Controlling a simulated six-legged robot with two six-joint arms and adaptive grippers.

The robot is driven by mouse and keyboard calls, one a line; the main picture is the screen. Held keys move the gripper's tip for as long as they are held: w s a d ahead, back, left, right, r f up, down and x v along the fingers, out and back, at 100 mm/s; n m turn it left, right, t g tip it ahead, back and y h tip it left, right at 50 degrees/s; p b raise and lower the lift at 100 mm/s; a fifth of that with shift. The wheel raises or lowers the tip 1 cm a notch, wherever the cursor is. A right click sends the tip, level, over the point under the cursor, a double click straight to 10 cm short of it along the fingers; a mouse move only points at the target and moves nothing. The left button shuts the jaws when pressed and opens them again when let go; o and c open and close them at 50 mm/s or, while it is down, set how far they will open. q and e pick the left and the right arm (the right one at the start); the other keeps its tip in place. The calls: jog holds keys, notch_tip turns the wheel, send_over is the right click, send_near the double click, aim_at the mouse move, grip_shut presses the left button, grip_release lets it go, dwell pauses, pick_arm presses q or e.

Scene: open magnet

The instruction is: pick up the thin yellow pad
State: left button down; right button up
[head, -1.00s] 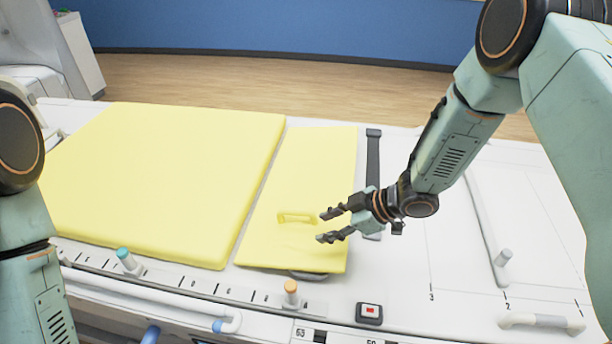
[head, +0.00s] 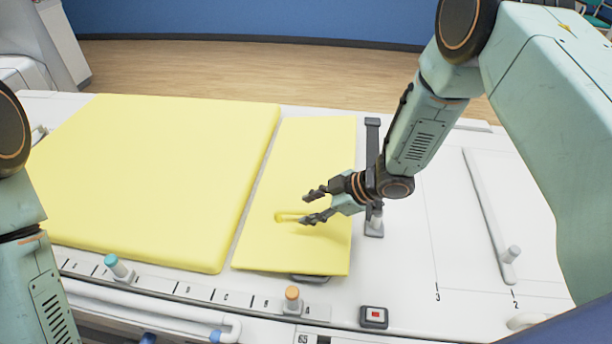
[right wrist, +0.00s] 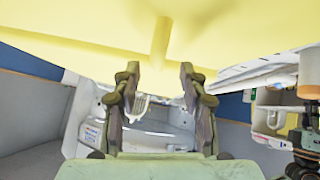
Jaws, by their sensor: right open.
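The thin yellow pad (head: 305,155) lies flat on the white table, just right of a thicker yellow pad (head: 165,175). A small yellow handle (head: 284,217) stands up near the thin pad's front half. My right gripper (head: 310,207) is open and empty, over the pad at the handle. Its nearer finger hides part of the handle. In the right wrist view, the open fingers (right wrist: 158,75) point toward the handle (right wrist: 160,42), which lines up with the gap between them; contact cannot be told. My left arm shows at the left edge, but its gripper is out of view.
A dark strap or bar (head: 372,165) lies right of the thin pad. An orange-topped post (head: 292,300), a teal-topped post (head: 118,268) and a red button box (head: 373,317) line the front edge. The white table (head: 445,220) is mostly clear farther right.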

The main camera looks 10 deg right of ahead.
aim_at(303, 210)
jog(key=x, duration=0.4)
jog(key=shift+w+d+f, duration=0.15)
jog(key=shift+w+f, duration=0.05)
jog(key=shift+w, duration=0.05)
jog(key=shift+s+r, duration=0.2)
jog(key=shift+c, duration=0.3)
jog(key=shift+w+f, duration=0.2)
jog(key=c, duration=0.6)
jog(key=shift+s+r, duration=0.15)
grip_shut()
